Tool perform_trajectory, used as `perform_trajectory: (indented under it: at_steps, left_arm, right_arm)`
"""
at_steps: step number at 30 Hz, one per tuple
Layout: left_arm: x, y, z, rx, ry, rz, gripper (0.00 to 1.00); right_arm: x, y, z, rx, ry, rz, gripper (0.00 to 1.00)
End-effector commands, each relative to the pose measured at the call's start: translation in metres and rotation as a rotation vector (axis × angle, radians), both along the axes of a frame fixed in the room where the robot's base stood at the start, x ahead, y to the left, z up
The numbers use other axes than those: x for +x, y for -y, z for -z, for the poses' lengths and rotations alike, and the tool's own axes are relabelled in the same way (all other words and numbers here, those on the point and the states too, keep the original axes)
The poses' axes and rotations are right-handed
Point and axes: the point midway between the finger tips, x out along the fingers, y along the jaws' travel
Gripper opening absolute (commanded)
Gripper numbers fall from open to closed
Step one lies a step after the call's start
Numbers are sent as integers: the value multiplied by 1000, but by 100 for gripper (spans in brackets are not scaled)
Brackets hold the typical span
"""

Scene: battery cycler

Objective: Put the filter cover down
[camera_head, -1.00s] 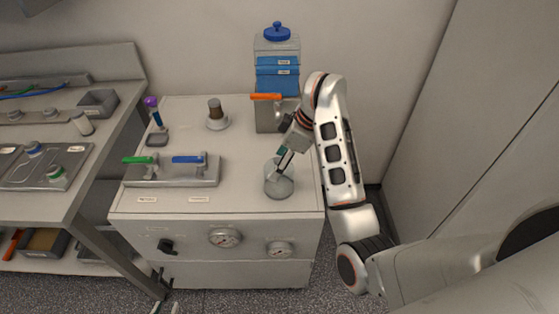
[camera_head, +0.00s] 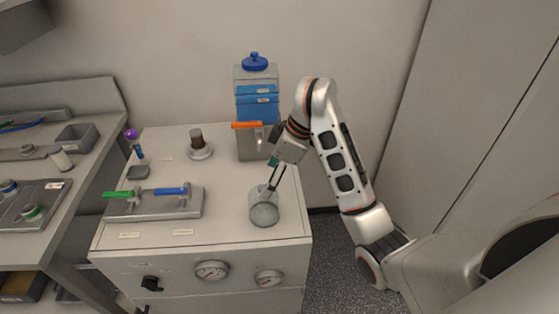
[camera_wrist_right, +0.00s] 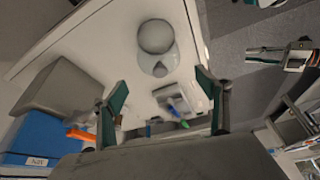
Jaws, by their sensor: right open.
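The filter cover, a clear greyish rounded vessel (camera_head: 264,208), stands on the front right of the cabinet top (camera_head: 225,230). In the right wrist view the cover (camera_wrist_right: 156,45) lies beyond the fingertips, between their lines. My right gripper (camera_head: 272,187) is open, its fingers pointing down at the cover's upper edge in the head view. In the wrist view its fingers (camera_wrist_right: 160,100) are wide apart with nothing between them. My left gripper (camera_wrist_right: 264,55) shows at the right of the wrist view, off the cabinet, its fingers apart; it is out of the head view.
A filter (camera_head: 197,141) stands at the back of the cabinet. A blue-filled tank (camera_head: 257,105) and orange-handled grey box (camera_head: 249,144) stand behind my right gripper. A fixture with green and blue handles (camera_head: 155,208) is left of the cover. Gauges (camera_head: 211,271) are on the front.

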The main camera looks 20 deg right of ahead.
Motion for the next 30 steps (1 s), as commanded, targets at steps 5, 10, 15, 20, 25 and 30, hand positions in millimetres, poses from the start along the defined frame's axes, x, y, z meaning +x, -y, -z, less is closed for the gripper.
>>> perform_trajectory:
  at_steps: [5,10,15,20,25,30]
  left_arm:
    - [0,1,-1,-2,-1,0,24]
    - [0,3,-2,-8,-1,-4,24]
    - [-1,5,-2,-14,-3,-9,24]
    - [-2,6,-1,-15,-5,-11,24]
    - [-3,5,0,-12,-8,-10,24]
    - [-3,2,0,-7,-7,-6,24]
  right_arm:
    - [-4,11,-24,-7,5,0,75]
    - [-9,17,-44,-5,3,0,75]
    - [-12,21,-57,-2,2,-1,75]
    - [-13,22,-61,-1,0,0,75]
    - [-13,22,-61,0,0,0,75]
    - [-13,22,-61,0,0,0,75]
